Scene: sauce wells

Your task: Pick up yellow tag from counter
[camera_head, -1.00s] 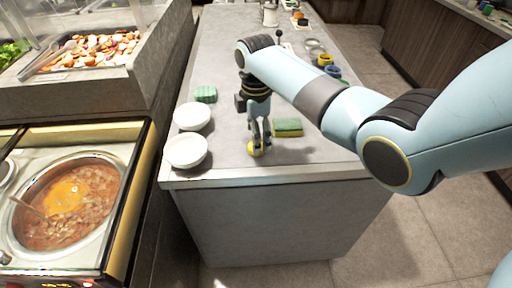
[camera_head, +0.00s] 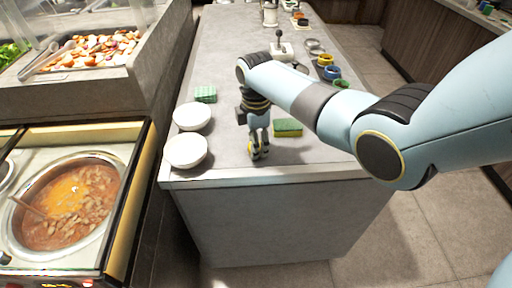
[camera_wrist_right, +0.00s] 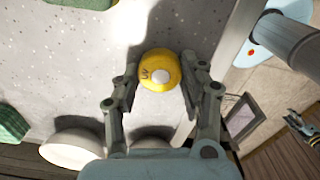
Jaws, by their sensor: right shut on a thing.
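The yellow tag (camera_wrist_right: 157,70) is a small round yellow piece with a pale centre and a dark mark. In the right wrist view it sits between the fingertips of my right gripper (camera_wrist_right: 160,76), which is shut on it. In the head view my right gripper (camera_head: 259,150) points down near the front edge of the grey counter (camera_head: 318,164). Its fingers largely hide the tag there, with only bits of yellow showing. I cannot tell whether the tag touches the counter.
Two white bowls (camera_head: 192,116) (camera_head: 186,151) stand left of my right gripper. A soup pot (camera_head: 68,204) is at left.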

